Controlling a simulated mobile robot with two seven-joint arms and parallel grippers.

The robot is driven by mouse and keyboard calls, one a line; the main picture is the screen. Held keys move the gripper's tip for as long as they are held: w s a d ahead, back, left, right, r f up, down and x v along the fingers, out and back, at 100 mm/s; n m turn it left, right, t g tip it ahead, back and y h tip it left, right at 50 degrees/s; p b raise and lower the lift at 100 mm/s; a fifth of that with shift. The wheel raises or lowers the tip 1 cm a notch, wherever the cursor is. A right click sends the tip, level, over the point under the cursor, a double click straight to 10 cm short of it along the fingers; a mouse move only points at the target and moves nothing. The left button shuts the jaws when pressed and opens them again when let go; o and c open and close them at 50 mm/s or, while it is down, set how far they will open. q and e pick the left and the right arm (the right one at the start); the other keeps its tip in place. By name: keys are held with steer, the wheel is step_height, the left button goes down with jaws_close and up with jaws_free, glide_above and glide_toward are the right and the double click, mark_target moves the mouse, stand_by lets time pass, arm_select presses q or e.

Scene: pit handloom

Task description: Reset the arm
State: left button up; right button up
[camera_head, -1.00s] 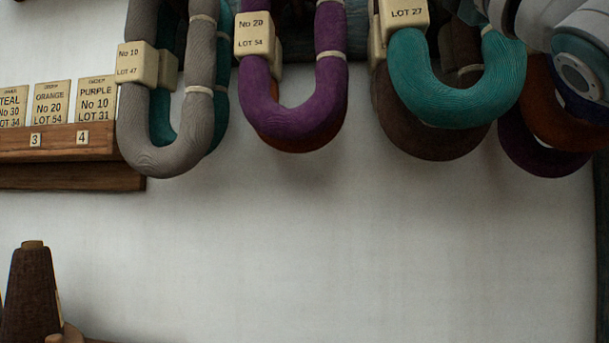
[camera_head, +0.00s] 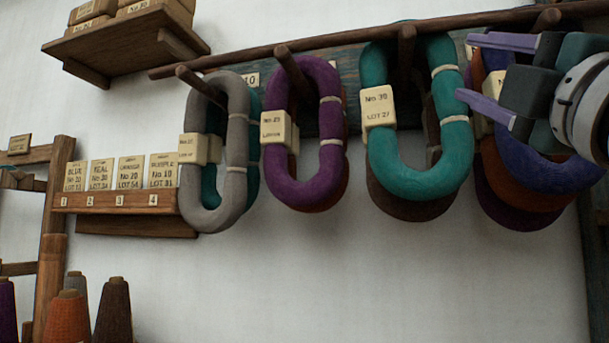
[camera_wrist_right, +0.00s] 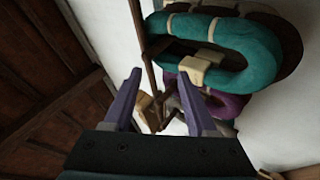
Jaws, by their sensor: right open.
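My right gripper (camera_head: 466,68) comes in from the right edge in the head view. Its two purple fingers are spread, with nothing between them. It is in front of the hanks at the right end of the peg rail, and its fingertips point left toward the teal hank (camera_head: 420,178). In the right wrist view the gripper (camera_wrist_right: 159,74) also shows open and empty, with the teal hank (camera_wrist_right: 262,45) beyond the right finger. My gripper hides part of the blue, orange and purple hanks at the right. My left gripper is not in view.
Grey (camera_head: 214,220) and purple (camera_head: 292,190) hanks hang from pegs on the wooden rail (camera_head: 350,45). A card ledge (camera_head: 120,200) is at left, a wooden shelf (camera_head: 125,45) above. Yarn cones (camera_head: 113,310) stand at lower left. The wall below the hanks is clear.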

step_height(320, 180, down, 21)
steer(key=s+d+m+g+h+p, duration=0.35)
steer(key=m+g+p, duration=0.35)
steer(key=m+g, duration=0.4)
steer(key=s+a+f+m+g+p, duration=0.1)
steer(key=s+f+m+g+p, duration=0.1)
steer(key=s+f+g, duration=0.35)
steer(key=s+a+f+m+g+y+p, duration=0.1)
steer(key=s+f+m+g+p, duration=0.15)
steer(key=s, duration=0.65)
steer(key=s+a+f+m+g+p, duration=0.1)
steer(key=s+f+m+g+p, duration=0.15)
steer(key=s+f, duration=0.35)
step_height(320, 180, up, 39)
steer(key=s+p, duration=0.1)
steer(key=p, duration=3.5)
steer(key=shift+f, duration=0.15)
steer(key=shift+a, duration=0.1)
